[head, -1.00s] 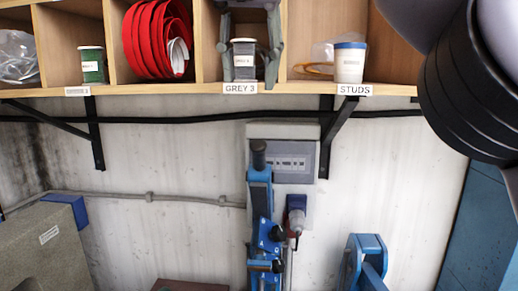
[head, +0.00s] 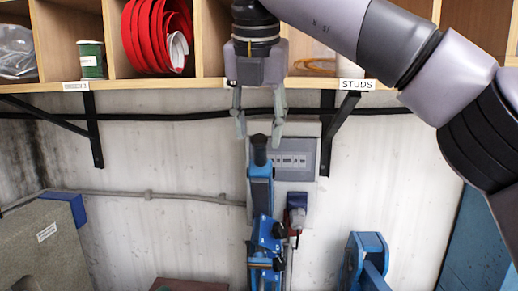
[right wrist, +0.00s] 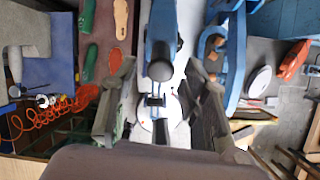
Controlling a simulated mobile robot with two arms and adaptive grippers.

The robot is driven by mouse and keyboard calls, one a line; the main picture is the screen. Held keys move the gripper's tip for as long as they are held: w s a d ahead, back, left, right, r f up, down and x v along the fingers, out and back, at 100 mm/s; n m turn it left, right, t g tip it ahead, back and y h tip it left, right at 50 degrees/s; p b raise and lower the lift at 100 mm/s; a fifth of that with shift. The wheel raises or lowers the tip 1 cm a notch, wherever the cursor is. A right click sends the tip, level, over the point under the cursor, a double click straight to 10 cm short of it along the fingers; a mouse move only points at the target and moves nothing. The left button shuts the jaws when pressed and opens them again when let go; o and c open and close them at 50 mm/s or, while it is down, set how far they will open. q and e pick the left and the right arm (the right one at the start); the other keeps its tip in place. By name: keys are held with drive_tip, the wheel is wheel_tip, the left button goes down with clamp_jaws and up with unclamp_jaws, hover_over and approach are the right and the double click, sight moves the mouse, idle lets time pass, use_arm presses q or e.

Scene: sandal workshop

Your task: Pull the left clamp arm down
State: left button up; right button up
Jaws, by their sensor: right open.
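The left clamp arm (head: 260,190) is a blue upright lever with a black knob (head: 259,156) on top, standing in front of the wall. My right gripper (head: 259,140) is open and points down, with its fingertips on either side of the knob's top. In the right wrist view the black knob (right wrist: 160,62) lies between the two open fingers of my right gripper (right wrist: 163,72), with gaps on both sides. The fingers do not appear to touch the knob. My left gripper is in neither view.
A second blue clamp part (head: 368,250) stands to the right. A grey wall box (head: 306,150) is behind the lever.

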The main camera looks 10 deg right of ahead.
sight(259, 137)
drive_tip(key=shift+p+x, duration=0.35)
drive_tip(key=shift+x, duration=2)
clamp_jaws()
